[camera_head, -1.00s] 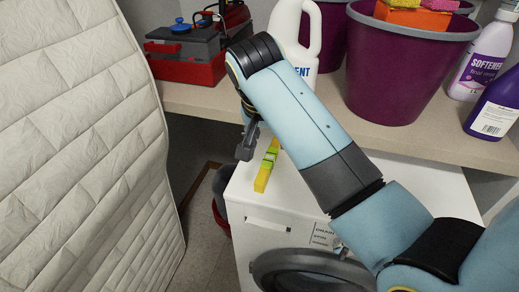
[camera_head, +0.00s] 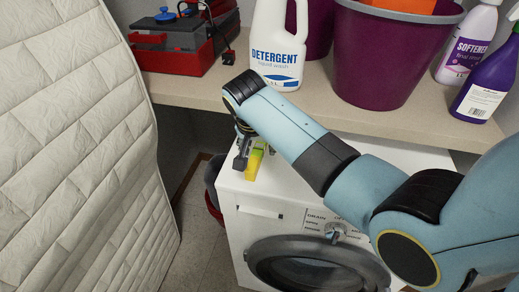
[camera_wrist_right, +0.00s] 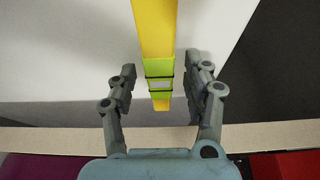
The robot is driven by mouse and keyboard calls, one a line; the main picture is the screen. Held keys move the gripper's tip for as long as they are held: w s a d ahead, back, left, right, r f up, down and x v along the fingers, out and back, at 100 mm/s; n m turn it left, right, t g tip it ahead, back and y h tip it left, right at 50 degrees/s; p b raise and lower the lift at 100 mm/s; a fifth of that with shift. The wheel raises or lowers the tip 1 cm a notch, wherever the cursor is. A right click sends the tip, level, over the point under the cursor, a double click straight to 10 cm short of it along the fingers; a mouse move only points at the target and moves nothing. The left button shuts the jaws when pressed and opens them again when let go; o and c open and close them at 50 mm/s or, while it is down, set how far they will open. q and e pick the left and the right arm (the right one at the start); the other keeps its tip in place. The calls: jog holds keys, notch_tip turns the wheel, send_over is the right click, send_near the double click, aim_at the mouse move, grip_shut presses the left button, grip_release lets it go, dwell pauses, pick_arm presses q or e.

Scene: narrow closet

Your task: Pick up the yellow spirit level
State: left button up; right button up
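The yellow spirit level (camera_head: 254,165), with a green section, lies on the white washing machine (camera_head: 285,178) near its left edge. My right arm hides part of it in the head view. In the right wrist view the level (camera_wrist_right: 154,30) runs down between the two fingers of my right gripper (camera_wrist_right: 161,90). The fingers are apart, with a gap on each side of the level. In the head view my right gripper (camera_head: 243,152) is beside the level's left side. My left gripper is not in view.
A quilted white panel (camera_head: 75,150) stands at the left.

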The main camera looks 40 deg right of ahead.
grip_shut()
jog(key=shift+r, duration=0.1)
dwell(0.3)
